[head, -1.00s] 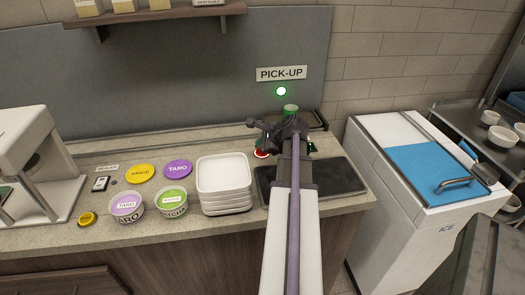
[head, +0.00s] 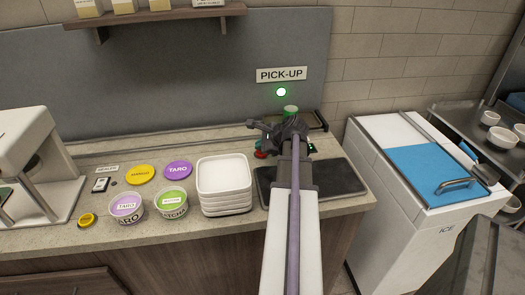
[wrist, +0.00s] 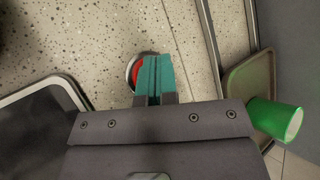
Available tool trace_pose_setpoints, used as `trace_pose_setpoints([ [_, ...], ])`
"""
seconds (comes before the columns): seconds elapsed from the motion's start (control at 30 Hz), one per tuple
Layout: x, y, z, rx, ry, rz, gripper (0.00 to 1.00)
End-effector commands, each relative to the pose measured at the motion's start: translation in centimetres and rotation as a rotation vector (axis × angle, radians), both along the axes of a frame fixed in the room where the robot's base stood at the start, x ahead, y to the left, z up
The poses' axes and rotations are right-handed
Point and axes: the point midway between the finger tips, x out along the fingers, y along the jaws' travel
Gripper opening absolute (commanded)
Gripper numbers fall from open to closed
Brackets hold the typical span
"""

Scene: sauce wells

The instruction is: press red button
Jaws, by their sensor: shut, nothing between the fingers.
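The red button (wrist: 136,68) sits in a dark round ring on the speckled counter in the wrist view. My gripper's teal fingers (wrist: 155,75) are shut together, with nothing between them. They overlap the button's right side in this view and hide part of it. I cannot tell whether the fingertips touch it. In the head view a bit of the red button (head: 260,155) shows just left of my gripper (head: 285,140), which hides most of the area around it.
A green cup (wrist: 272,121) stands on a tray (wrist: 248,75) beside the gripper. A dark flat pad (head: 335,178), stacked white dishes (head: 224,198), tubs (head: 127,208) and a yellow button (head: 87,219) are on the counter. A green light (head: 281,91) glows below the PICK-UP sign (head: 281,74).

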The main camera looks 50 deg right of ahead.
Motion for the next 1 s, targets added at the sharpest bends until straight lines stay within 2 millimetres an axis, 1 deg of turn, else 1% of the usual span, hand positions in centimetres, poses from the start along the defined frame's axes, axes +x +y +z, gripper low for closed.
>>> trace_pose_setpoints([
  [0.07,0.0,0.0,0.1,0.0,0.0,0.0,0.0],
  [0.17,0.0,0.0,0.9,0.0,0.0,0.0,0.0],
  [0.4,0.0,0.0,4.3,0.0,0.0,0.0,0.0],
  [0.57,0.0,0.0,6.2,0.0,0.0,0.0,0.0],
  [1.0,0.0,0.0,6.0,0.0,0.0,0.0,0.0],
])
